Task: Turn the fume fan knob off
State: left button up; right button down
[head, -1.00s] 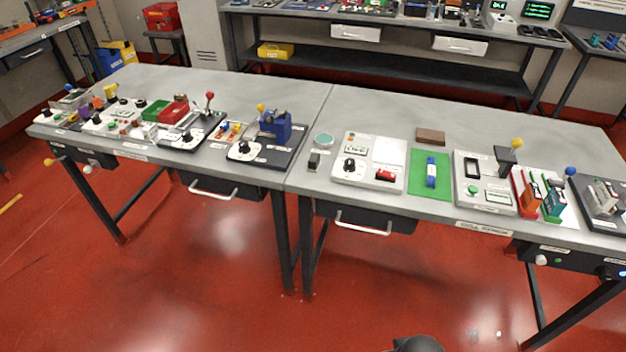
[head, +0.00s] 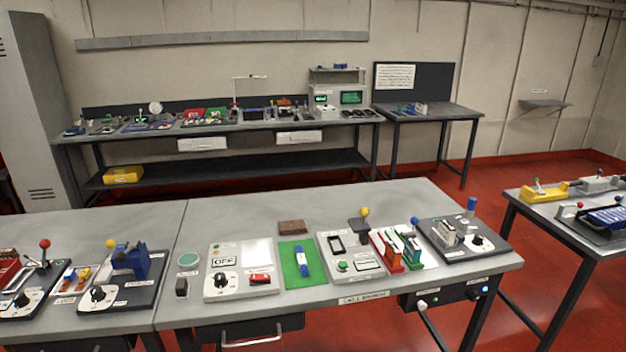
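No label that I can read says fume fan, so I cannot tell which knob it is. A white panel (head: 262,293) on the near bench has a black knob (head: 222,283) on a white dial below a small display reading OFF (head: 224,261). Other black knobs are on a dark board at the left (head: 98,293), on a board at the far left (head: 22,299) and on a dark board at the bench's right end (head: 477,241). Neither of my grippers is in view.
The near bench (head: 330,207) has clear surface along its back. A drawer with a handle (head: 250,342) hangs below its front edge. A back bench (head: 340,122) and a right side table (head: 562,228) hold more equipment. Red floor (head: 490,200) shows between them.

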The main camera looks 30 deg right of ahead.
aim_at(471, 293)
jog(key=z, duration=1.8)
